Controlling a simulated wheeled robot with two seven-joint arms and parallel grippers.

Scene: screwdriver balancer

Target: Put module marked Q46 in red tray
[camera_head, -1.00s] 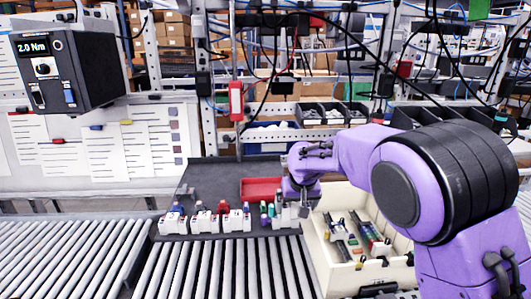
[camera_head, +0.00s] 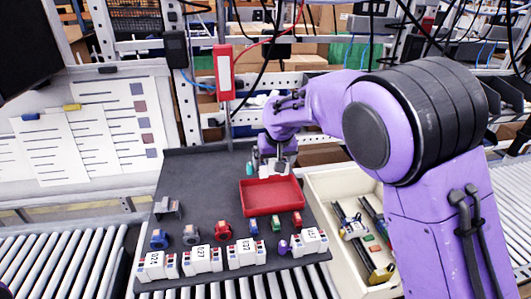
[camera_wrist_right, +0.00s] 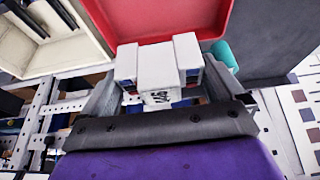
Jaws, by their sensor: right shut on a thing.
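My right gripper (camera_head: 273,168) is at the back edge of the red tray (camera_head: 270,208) in the head view. In the wrist view the right gripper (camera_wrist_right: 165,100) is shut on a white module (camera_wrist_right: 160,72), gripped between its fingers. The module's label is upside down and only partly readable. The red tray (camera_wrist_right: 150,18) lies just beyond the module there; I cannot tell whether they touch. The tray's visible floor is empty. My left gripper is not in view.
Several white labelled modules (camera_head: 202,260) stand along the front of the dark board (camera_head: 205,190). Small red, blue, green and grey parts lie behind them. A cream bin (camera_head: 325,190) with loose parts stands right of the board. A teal part (camera_wrist_right: 224,55) is beside the tray.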

